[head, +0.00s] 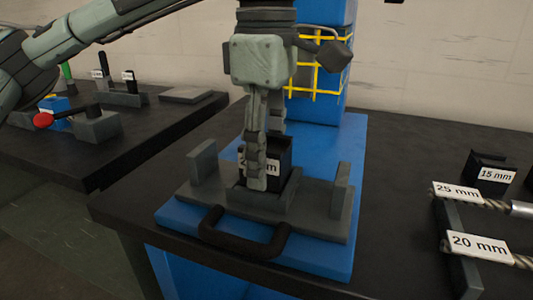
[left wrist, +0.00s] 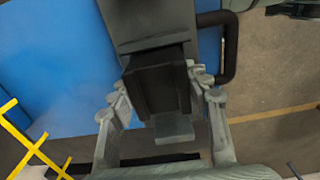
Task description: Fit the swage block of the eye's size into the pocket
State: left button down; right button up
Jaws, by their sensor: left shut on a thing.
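My left gripper (head: 264,178) points down, shut on a black swage block (head: 284,155) with a white label. A finger covers the label's number; only "mm" reads clearly. The block stands upright at the pocket (head: 291,188) in the grey fixture plate (head: 318,208); whether it is fully down inside, I cannot tell. In the left wrist view the black block (left wrist: 158,88) sits between the two fingers. Another black block marked 15 mm (head: 490,172) stands on the table at the right. My right gripper is not in view.
The plate lies on a blue base (head: 343,258) with a black handle (head: 242,240) in front and grey upright posts (head: 341,187) at both sides. A yellow guard (head: 318,70) stands behind. Cables labelled 25 mm (head: 457,193) and 20 mm (head: 478,244) lie on a rack at right.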

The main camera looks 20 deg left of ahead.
pick_arm(q)
jog(key=shift+f, duration=0.2)
jog(key=c, duration=0.6)
grip_release()
jog(key=shift+c, duration=0.2)
